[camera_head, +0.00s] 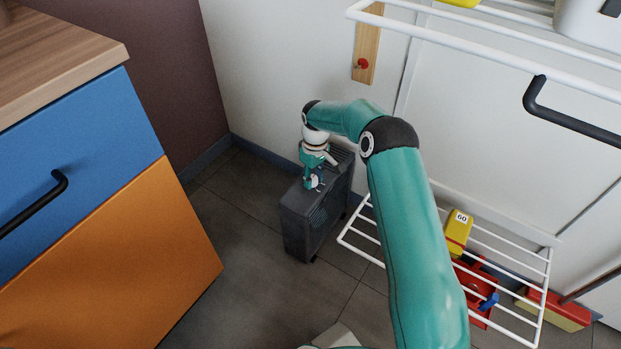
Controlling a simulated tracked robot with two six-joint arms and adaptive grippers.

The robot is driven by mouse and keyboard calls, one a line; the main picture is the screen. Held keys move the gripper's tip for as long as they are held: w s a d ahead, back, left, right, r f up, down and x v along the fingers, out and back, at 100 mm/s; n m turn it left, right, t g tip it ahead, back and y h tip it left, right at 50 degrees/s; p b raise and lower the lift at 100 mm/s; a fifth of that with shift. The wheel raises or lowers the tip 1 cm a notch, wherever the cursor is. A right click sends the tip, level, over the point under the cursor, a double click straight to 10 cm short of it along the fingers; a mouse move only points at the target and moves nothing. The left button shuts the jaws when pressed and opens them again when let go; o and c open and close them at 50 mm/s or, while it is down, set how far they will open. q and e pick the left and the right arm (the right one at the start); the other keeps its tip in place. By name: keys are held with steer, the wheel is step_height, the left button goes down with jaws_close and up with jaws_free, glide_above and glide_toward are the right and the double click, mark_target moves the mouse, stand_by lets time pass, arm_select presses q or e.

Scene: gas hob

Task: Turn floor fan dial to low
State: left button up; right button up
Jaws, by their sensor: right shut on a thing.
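The floor fan (310,222) is a dark grey box-shaped unit standing on the tiled floor near the wall, in the middle of the head view. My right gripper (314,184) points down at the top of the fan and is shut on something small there. That appears to be the fan's dial, but the gripper covers it, so its setting cannot be read. My left gripper is not in view.
A wooden strip with a red knob (362,64) is on the wall. Floor left of the fan is clear.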

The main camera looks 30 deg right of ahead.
steer(key=shift+a, duration=0.35)
steer(key=shift+d, duration=0.15)
steer(key=shift+m+p, duration=0.3)
steer(key=shift+m, duration=0.2)
steer(key=m+p, duration=0.1)
steer(key=m, duration=0.2)
steer(key=shift+m, duration=0.4)
steer(key=m+p, duration=0.1)
steer(key=m, duration=0.3)
steer(key=shift+d, duration=0.1)
steer(key=shift+d+m+p, duration=0.1)
steer(key=shift+m+p, duration=0.2)
steer(key=shift+m, duration=1.1)
steer(key=shift+s+d, duration=0.1)
